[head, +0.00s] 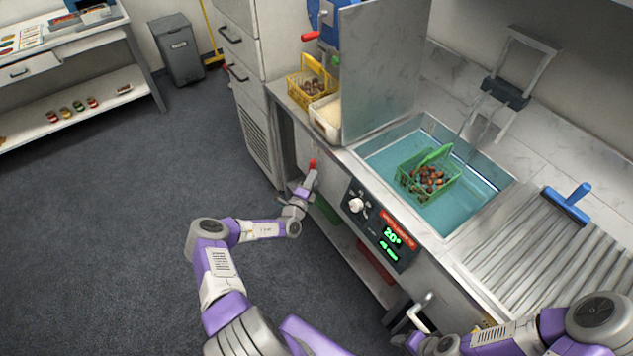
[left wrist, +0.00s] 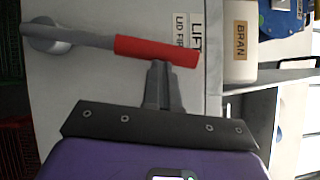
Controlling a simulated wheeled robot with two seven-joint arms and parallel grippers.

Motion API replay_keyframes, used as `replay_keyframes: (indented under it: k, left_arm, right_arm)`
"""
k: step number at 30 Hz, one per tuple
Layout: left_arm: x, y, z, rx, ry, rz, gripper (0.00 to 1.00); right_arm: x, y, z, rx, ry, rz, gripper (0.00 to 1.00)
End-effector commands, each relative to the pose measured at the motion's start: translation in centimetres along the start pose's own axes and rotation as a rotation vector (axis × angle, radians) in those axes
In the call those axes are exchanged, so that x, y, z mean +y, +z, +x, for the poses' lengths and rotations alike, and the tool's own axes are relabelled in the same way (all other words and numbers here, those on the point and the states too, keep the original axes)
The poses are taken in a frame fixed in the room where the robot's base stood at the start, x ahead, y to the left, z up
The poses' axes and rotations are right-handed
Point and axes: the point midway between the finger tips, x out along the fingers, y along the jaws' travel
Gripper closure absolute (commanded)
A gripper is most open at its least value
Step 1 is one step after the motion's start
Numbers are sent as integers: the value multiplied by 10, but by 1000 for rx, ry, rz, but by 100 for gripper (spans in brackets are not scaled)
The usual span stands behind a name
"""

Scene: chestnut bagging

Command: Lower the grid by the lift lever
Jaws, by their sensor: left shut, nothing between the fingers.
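The lift lever (left wrist: 75,36) is a grey bar with a red grip on the front panel, beside a label (left wrist: 197,35) reading "LIFT" and "LID FI…". In the head view only its red grip (head: 313,164) shows clearly. My left gripper (head: 309,178) is shut and empty, with its fingertips (left wrist: 160,68) at the lower edge of the red grip; I cannot tell whether they touch. A green basket (head: 428,174) of chestnuts sits in the blue water of the sink (head: 477,212). I cannot make out the grid under it. My right gripper's fingers are not clear at the bottom edge.
An upright metal panel (head: 385,70) stands left of the sink. A yellow basket (head: 312,85) and a bran box (left wrist: 240,45) stand behind the lever. A control panel (head: 377,228) is right of the lever. The floor at left is clear.

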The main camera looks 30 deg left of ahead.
Motion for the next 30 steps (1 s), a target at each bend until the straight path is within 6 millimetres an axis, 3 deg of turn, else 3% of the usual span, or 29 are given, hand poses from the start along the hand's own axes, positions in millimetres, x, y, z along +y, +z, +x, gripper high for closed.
replay_keyframes:
  k: [1,6,13,24,30]
  left_arm:
    - [-9,10,6,-7,20,-34,100]
    - [-10,30,20,-7,109,-168,100]
    - [-4,57,38,-6,230,-349,100]
    - [19,93,59,-4,407,-611,100]
    - [29,106,64,-3,413,-620,100]
  right_arm:
    - [-3,0,-8,0,0,0,52]
    - [-6,1,-17,0,0,0,52]
    - [-4,1,-12,0,0,0,52]
    - [13,-1,35,-1,0,0,52]
    - [24,-3,62,0,0,0,52]
